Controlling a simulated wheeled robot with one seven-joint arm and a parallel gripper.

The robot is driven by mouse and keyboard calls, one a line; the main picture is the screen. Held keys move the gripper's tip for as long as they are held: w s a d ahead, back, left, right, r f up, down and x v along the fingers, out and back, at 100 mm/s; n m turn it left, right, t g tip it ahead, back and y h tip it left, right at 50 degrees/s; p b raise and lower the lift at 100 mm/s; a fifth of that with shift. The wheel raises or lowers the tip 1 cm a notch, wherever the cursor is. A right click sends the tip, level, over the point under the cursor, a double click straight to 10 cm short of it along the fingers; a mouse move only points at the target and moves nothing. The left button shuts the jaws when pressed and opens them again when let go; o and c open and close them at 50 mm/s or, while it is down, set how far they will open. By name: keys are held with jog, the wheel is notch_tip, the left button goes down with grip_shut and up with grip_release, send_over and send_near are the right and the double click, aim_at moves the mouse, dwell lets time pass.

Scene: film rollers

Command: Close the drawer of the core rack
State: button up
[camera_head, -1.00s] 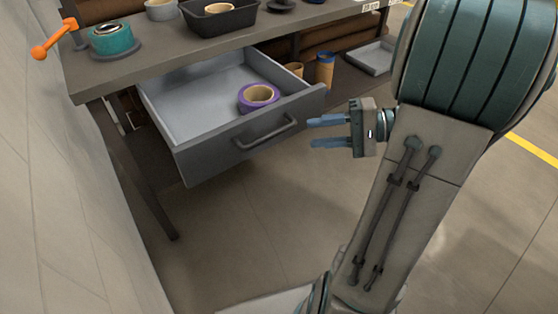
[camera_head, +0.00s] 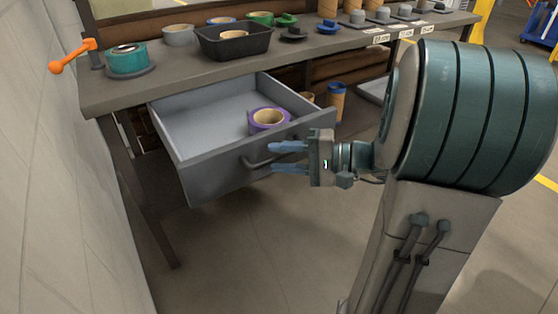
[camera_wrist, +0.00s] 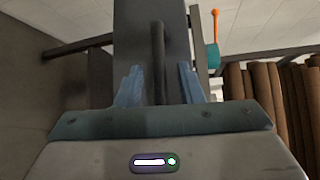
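The grey drawer (camera_head: 215,168) hangs open under the bench top, with a purple tape roll (camera_head: 268,119) inside it. Its bar handle (camera_head: 256,163) is on the front panel. My gripper (camera_head: 289,157) is at the right end of the handle, its two blue fingers pointing at the drawer front. In the wrist view the fingers (camera_wrist: 158,88) are apart, with the dark handle bar (camera_wrist: 158,60) running between them. They do not appear closed on the bar; whether either finger touches it I cannot tell.
The bench top (camera_head: 180,82) above holds a teal roll (camera_head: 127,60), a black tray (camera_head: 235,40) and several small rollers. A bench leg (camera_head: 140,195) stands left of the drawer. The floor (camera_head: 265,240) in front is clear.

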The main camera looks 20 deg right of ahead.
jog(key=shift+w+a+f, duration=0.1)
jog(key=shift+w+a, duration=0.2)
jog(key=shift+a, duration=0.35)
grip_shut()
jog(key=shift+w, duration=0.1)
